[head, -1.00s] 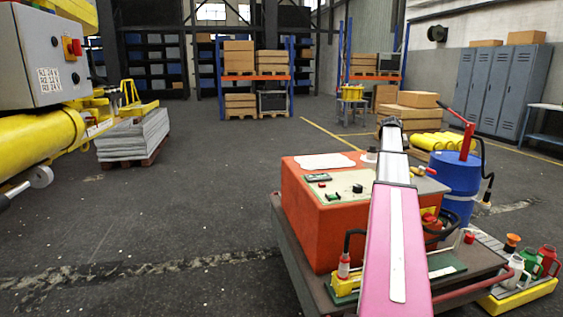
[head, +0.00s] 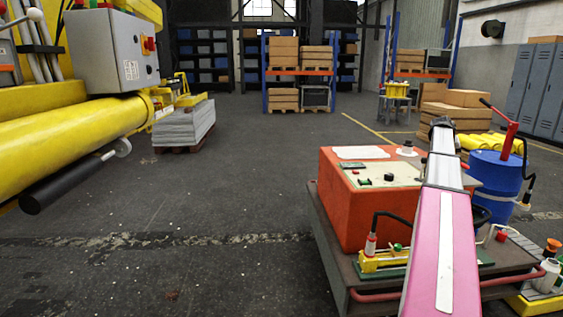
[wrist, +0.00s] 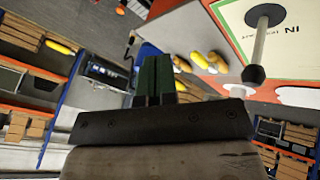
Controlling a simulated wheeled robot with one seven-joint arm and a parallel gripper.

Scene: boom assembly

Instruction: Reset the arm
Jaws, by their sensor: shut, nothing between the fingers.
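My arm reaches forward in the head view, pink with a white strip, over the right side of the orange machine (head: 345,215). Its far end (head: 441,124) is dark and small, beside the blue drum. In the wrist view my gripper (wrist: 153,75) shows as two dark green fingers close together, shut with nothing between them. A lever with a black knob (wrist: 254,74) stands to the right of the fingers, apart from them in the picture, in front of a pale panel (wrist: 290,45).
A yellow boom (head: 70,135) with a grey control box (head: 110,50) fills the left. A blue drum (head: 495,172) stands right of my arm. A pallet stack (head: 183,125) and shelving (head: 298,72) stand farther back. The middle floor (head: 240,180) is clear.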

